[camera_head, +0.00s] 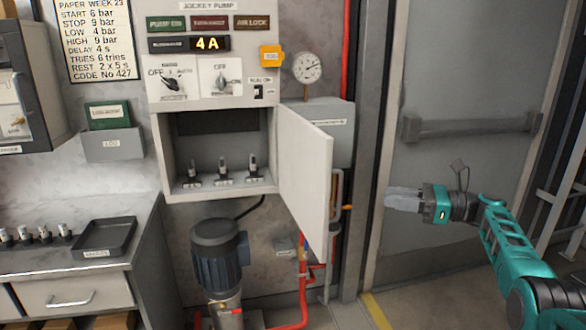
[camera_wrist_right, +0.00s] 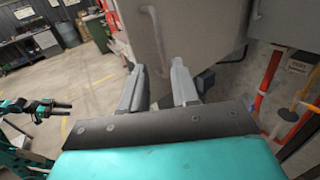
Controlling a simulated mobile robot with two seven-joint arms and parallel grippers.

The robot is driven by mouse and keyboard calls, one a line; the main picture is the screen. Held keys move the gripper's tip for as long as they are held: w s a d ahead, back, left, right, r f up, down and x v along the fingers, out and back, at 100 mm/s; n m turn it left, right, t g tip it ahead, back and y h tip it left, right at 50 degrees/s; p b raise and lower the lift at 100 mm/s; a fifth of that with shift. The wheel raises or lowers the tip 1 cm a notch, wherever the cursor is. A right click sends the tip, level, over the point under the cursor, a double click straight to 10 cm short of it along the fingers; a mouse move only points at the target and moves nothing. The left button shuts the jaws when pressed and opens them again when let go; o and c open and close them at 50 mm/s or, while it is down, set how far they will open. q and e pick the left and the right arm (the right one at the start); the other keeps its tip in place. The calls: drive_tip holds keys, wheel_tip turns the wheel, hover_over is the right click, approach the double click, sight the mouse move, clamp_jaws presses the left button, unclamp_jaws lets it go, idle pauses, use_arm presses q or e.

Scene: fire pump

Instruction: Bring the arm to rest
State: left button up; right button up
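My right gripper (camera_head: 390,198) reaches in from the right in the head view, in front of the grey door and to the right of the open cabinet door (camera_head: 306,180). In the right wrist view my right gripper (camera_wrist_right: 158,72) has its two grey fingers apart with nothing between them. My left gripper (camera_wrist_right: 68,109) is outside the head view. It shows small at the left of the right wrist view, with its two dark fingers apart and empty.
The jockey pump cabinet (camera_head: 168,152) stands open, with several small parts inside. A pump motor (camera_head: 219,256) stands below it. A black tray (camera_head: 104,252) lies on the left counter. A push bar (camera_head: 465,126) crosses the grey door. Open floor shows in the wrist view.

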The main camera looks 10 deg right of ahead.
drive_tip(key=s+a+f+n+g+h, duration=0.15)
drive_tip(key=f+h, duration=0.25)
drive_tip(key=f, duration=0.7)
drive_tip(key=s+a+f+n+g+h, duration=0.1)
drive_tip(key=s+a+f+n+h, duration=0.15)
drive_tip(key=f, duration=0.85)
drive_tip(key=s+a+f+n+h, duration=0.4)
drive_tip(key=s+f+n+h, duration=0.2)
drive_tip(key=s+f+n, duration=0.55)
drive_tip(key=s+a+r+n+t, duration=0.2)
drive_tip(key=s+a+n, duration=0.3)
drive_tip(key=s, duration=0.2)
drive_tip(key=s+a+r+n+t, duration=0.1)
drive_tip(key=s+a+n+t, duration=0.1)
drive_tip(key=s+a+n, duration=0.3)
drive_tip(key=s+n+h, duration=0.1)
drive_tip(key=s, duration=0.2)
drive_tip(key=shift+s+a+r, duration=0.2)
drive_tip(key=shift+a+r, duration=0.05)
drive_tip(key=shift+r, duration=0.1)
